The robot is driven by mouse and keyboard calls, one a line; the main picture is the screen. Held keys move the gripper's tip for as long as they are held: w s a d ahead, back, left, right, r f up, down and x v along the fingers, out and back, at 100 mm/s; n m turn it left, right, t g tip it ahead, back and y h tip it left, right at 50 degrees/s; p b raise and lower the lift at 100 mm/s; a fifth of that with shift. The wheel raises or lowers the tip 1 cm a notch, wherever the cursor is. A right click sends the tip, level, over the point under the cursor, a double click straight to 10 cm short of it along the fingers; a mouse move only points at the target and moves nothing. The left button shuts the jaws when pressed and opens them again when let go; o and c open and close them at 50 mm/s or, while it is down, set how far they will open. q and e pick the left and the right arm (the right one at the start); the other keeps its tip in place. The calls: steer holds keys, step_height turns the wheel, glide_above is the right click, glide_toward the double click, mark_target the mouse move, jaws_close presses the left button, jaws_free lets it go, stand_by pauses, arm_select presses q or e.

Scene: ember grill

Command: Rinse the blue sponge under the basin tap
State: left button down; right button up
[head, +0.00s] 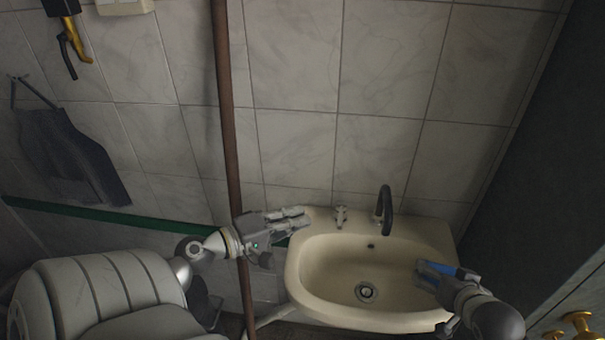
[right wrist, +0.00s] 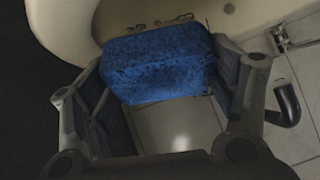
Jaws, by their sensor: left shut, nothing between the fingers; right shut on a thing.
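The blue sponge (right wrist: 158,62) is between the fingers of my right gripper (right wrist: 165,85), which is shut on it. In the head view my right gripper (head: 443,276) holds the sponge (head: 437,268) over the right side of the cream basin (head: 330,262). The dark curved tap (head: 385,210) stands at the basin's back edge, left of and behind the sponge. A small metal tap handle (head: 341,216) is left of it. My left gripper (head: 300,218) is shut and empty at the basin's back left corner, close to the handle. Whether it touches the rim is unclear. No running water shows.
A brown vertical pipe (head: 228,130) stands left of the basin, beside my left gripper. A dark panel (head: 535,150) is close on the right, with brass knobs (head: 578,322) below. A dark cloth (head: 70,155) hangs on the tiled wall. The basin bowl around the drain (head: 367,291) is empty.

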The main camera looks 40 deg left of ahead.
mark_target(447, 271)
steer(key=shift+w+d+r+p, duration=0.15)
steer(key=shift+d+r+p, duration=0.3)
steer(key=shift+r, duration=0.3)
steer(key=shift+d+r+p, duration=0.25)
steer(key=shift+d+p, duration=0.05)
steer(key=shift+p, duration=0.05)
steer(key=shift+d+r+p, duration=0.3)
steer(key=shift+r+p, duration=0.2)
steer(key=shift+p, duration=0.25)
steer(key=shift+s+r, duration=0.2)
steer(key=shift+s, duration=0.1)
arm_select(q)
steer(key=r, duration=0.1)
steer(key=a+r, duration=0.1)
steer(key=r, duration=0.2)
steer(key=shift+s+a+r, duration=0.1)
steer(key=shift+s+a, duration=0.25)
steer(key=shift+a, duration=0.05)
steer(key=shift+d, duration=0.1)
arm_select(e)
steer(key=shift+d, duration=0.1)
